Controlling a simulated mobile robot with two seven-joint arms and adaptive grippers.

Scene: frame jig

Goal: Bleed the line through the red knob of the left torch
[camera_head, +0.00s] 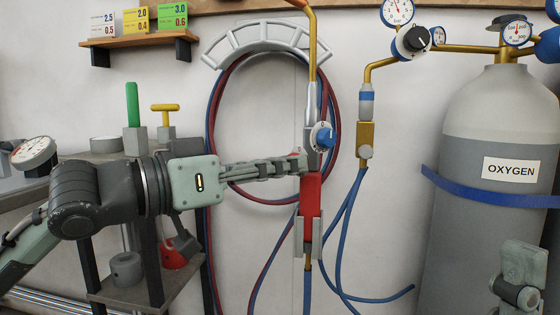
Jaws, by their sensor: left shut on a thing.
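The torch (311,120) stands upright in the middle of the head view, with a brass neck at the top and a red grip (311,195) below. A blue knob (325,137) with a pale dial sits on its right side. My left gripper (299,163) reaches in from the left and is shut at the torch's left side, just above the red grip. A small bit of the red knob (297,154) shows at the fingertips; the fingers hide the rest. The gripper is shut on this knob. My right gripper is out of view; only part of my right arm shows at lower right.
A grey oxygen cylinder (475,165) with a blue strap stands at right. A regulator (412,42) with gauges is beside it. Red and blue hoses (212,130) loop on a wall hanger (258,34). A grey shelf stand (130,292) is at left, behind my left arm.

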